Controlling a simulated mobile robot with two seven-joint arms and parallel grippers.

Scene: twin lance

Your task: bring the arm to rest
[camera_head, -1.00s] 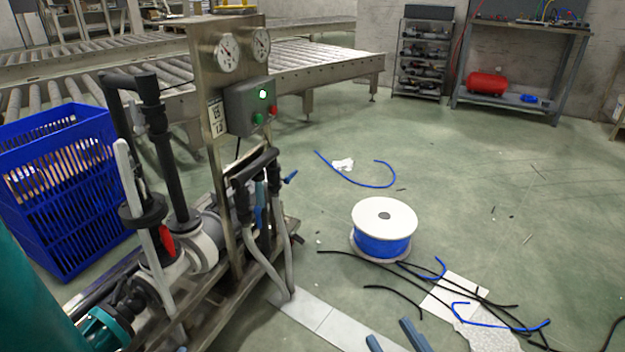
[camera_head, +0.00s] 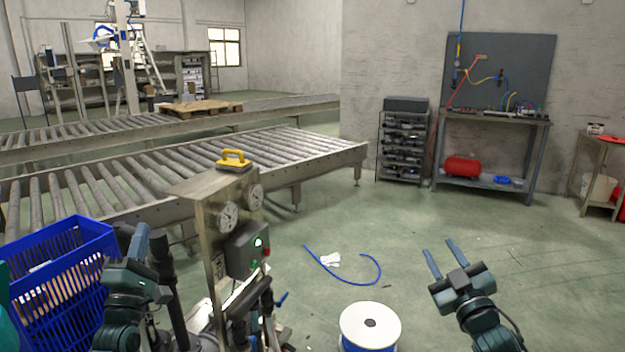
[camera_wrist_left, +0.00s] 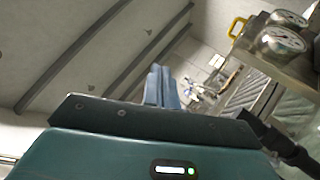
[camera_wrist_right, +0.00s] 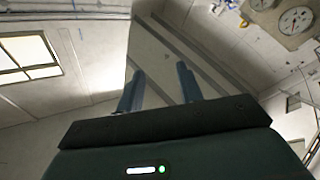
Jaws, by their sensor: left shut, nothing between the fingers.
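My left gripper (camera_head: 140,240) is raised at the lower left of the head view, in front of the blue crate and the dark pipes, with its fingers pointing up. In the left wrist view its two blue fingers (camera_wrist_left: 163,86) lie together with nothing between them. My right gripper (camera_head: 445,256) is raised at the lower right of the head view, over open floor. Its fingers stand apart and empty, as the right wrist view also shows (camera_wrist_right: 159,86).
A pump stand with gauges (camera_head: 228,217) and a control box (camera_head: 245,248) stands between my arms. A yellow-handled tool (camera_head: 234,160) is on its top. A blue crate (camera_head: 60,245) is at left, a cable spool (camera_head: 370,325) in front. Roller conveyors (camera_head: 310,158) and a workbench (camera_head: 490,182) stand behind.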

